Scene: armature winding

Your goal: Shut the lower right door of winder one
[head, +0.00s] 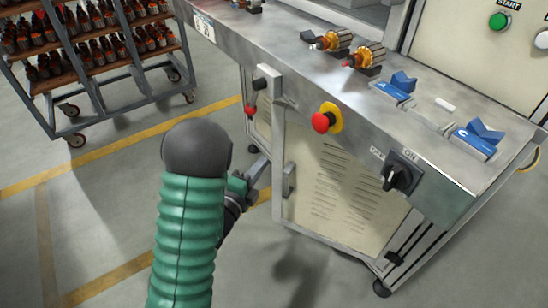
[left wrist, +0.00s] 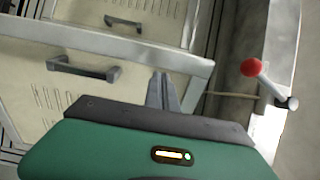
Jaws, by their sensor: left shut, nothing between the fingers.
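The lower right door (head: 340,190) of the winder is a cream, louvred panel in a light grey frame, with a grey handle (head: 289,180) near its left edge. I cannot tell clearly how far it stands from the cabinet. My left gripper (head: 257,171) is just left of this door's handle edge, shut and empty, partly hidden by my green arm. In the left wrist view its fingers (left wrist: 163,90) point at a light grey frame edge (left wrist: 120,45) between two cream panels, each with a dark handle (left wrist: 84,68). Contact is not clear. My right gripper is not in view.
The steel worktop (head: 290,30) overhangs the doors. A red emergency button (head: 322,122), a rotary switch (head: 402,172) and a red-knobbed lever (left wrist: 252,69) stick out nearby. A wheeled rack (head: 95,60) stands at the back left. The floor between is clear.

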